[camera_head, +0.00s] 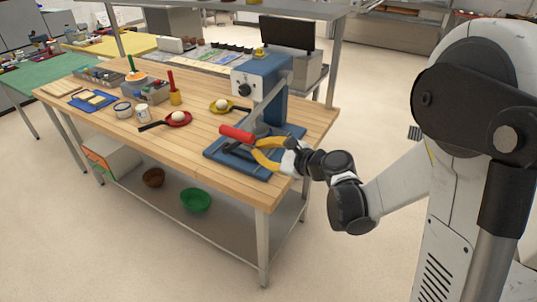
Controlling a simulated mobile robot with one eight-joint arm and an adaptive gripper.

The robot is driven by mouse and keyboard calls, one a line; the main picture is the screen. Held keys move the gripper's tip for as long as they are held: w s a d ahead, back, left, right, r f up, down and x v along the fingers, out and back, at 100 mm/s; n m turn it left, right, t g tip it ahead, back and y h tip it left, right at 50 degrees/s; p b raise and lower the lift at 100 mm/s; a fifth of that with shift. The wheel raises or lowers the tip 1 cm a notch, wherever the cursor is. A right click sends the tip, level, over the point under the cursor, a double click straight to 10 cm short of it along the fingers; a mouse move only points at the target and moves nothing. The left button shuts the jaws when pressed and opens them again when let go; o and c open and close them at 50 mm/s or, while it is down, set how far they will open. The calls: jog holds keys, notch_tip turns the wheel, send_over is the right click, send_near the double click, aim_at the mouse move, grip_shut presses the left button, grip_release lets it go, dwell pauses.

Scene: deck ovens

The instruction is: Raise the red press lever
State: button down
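The red press lever (237,133) is a red grip on a grey bar that runs up to the blue press (262,82). The grip sits low, over the press's blue base (214,152), near the front of the wooden table. My gripper (252,148) has yellow fingers and comes in from the right, just right of and below the red grip. The fingers are spread apart with a gap between them, and nothing is seen held. I cannot tell whether a fingertip touches the lever.
A red pan (178,119) and a yellow pan (222,105) with pale balls lie left of the press. Blue trays (92,101) and small containers stand at the far left. A green bowl (195,200) is on the lower shelf. The front left tabletop is clear.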

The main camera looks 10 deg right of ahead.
jog(key=a, duration=0.1)
jog(key=a+r, duration=0.1)
jog(key=w+a+r+b, duration=0.1)
jog(key=shift+a+r, duration=0.15)
jog(key=shift+a, duration=0.25)
